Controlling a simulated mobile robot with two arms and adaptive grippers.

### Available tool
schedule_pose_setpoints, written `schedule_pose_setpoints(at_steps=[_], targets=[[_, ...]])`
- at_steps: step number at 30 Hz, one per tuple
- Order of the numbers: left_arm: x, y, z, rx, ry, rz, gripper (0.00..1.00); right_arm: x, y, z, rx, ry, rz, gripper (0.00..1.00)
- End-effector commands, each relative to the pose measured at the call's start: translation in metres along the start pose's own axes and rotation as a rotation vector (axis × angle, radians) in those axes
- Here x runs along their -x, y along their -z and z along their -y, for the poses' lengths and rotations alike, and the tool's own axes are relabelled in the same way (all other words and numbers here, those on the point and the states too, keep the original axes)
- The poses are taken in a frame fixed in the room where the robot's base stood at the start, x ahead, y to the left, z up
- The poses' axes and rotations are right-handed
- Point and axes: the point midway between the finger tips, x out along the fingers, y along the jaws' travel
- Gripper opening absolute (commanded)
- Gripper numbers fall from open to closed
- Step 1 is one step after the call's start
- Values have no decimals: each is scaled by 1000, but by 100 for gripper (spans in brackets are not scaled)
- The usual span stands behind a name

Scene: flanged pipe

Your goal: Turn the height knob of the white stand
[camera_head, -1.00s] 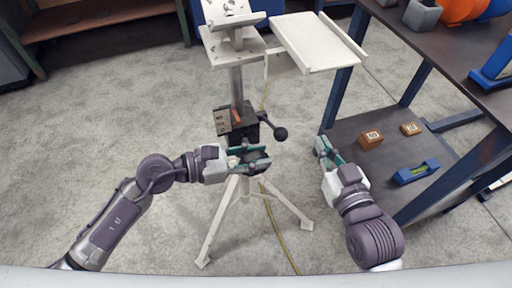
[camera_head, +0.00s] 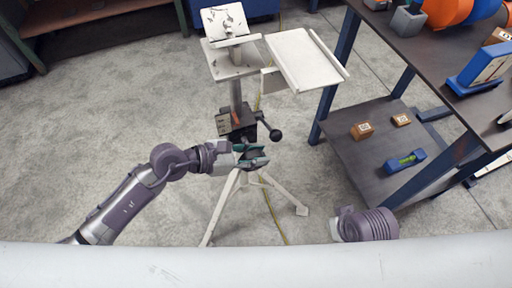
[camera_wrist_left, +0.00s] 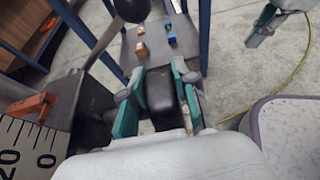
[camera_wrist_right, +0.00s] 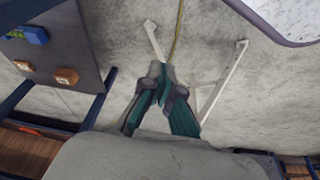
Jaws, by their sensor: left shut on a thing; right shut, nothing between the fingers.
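The white stand has a top plate (camera_head: 232,62), a grey column and tripod legs (camera_head: 222,205). A dark block (camera_head: 238,124) on its column carries a black lever with a ball end (camera_head: 275,135). My left gripper (camera_head: 254,157) is shut on a dark knob below that block. In the left wrist view the black knob (camera_wrist_left: 163,92) sits between the teal fingers, its far side partly hidden. A scale (camera_wrist_left: 28,145) with an orange pointer (camera_wrist_left: 33,105) shows beside it. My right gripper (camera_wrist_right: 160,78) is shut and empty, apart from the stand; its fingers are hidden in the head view.
A white tray-like support (camera_head: 303,58) stands beside the stand's top. A yellow cable (camera_head: 272,215) runs along the floor. Floor left of the stand is open.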

Motion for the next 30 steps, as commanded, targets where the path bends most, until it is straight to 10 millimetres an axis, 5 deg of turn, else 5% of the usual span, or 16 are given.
schedule_pose_setpoints(at_steps=[8,15,30], targets=[[0,-4,0,0,0,-60,0,-74,-16,4,6,8,45,0],[-1,-4,0,0,0,-113,0,-131,-49,7,12,13,78,0],[-4,-1,0,0,0,-198,0,-192,-128,12,24,19,129,0]])
